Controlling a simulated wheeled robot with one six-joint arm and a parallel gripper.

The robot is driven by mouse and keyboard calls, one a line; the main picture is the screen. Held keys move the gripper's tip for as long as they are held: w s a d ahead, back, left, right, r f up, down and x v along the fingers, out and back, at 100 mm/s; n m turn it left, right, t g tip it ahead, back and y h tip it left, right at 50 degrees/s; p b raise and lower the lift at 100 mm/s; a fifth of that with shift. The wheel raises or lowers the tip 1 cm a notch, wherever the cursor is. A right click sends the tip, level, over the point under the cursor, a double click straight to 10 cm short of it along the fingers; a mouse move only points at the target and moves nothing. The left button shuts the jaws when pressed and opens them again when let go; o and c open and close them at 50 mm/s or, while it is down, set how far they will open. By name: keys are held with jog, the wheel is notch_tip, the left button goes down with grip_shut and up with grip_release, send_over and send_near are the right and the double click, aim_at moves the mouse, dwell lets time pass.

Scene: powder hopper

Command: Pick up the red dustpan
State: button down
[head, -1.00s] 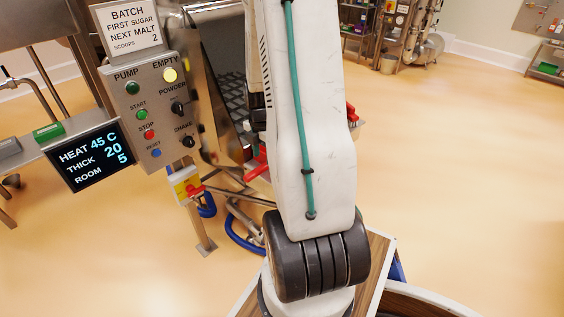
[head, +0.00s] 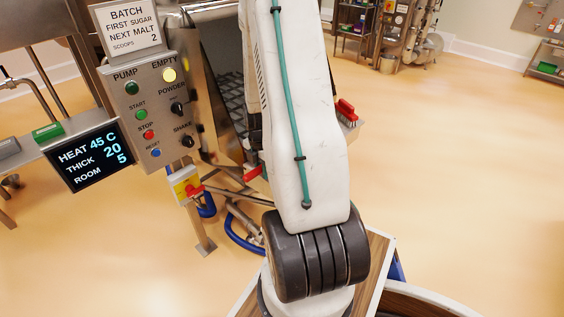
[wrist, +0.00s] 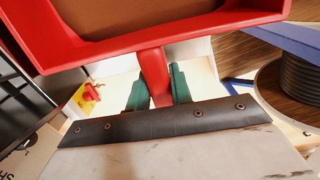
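The red dustpan (wrist: 100,50) fills the top of the wrist view, close to the camera. Its handle (wrist: 154,78) points down the picture, between the two green fingers of my gripper (wrist: 161,82). The fingers lie close against both sides of the handle and look shut on it. The handle's end is hidden behind a dark strip. In the head view my arm covers the gripper and most of what lies behind it; a small red part (head: 252,173) shows at the arm's left edge, and I cannot tell whether it is the dustpan.
A steel control panel (head: 153,110) with a yellow and red switch (head: 187,187) below stands left of my arm. A display (head: 91,156) hangs beside it. A red brush-like thing (head: 346,109) shows right of my arm. Open floor (head: 460,170) lies to the right.

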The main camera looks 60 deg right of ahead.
jog(key=shift+r, duration=0.45)
jog(key=r, duration=0.2)
jog(key=shift+s+r, duration=0.35)
jog(key=shift+r, duration=0.05)
jog(key=s+r, duration=0.1)
jog(key=s, duration=1.4)
jog(key=shift+s+a+r, duration=0.15)
jog(key=shift+a, duration=0.05)
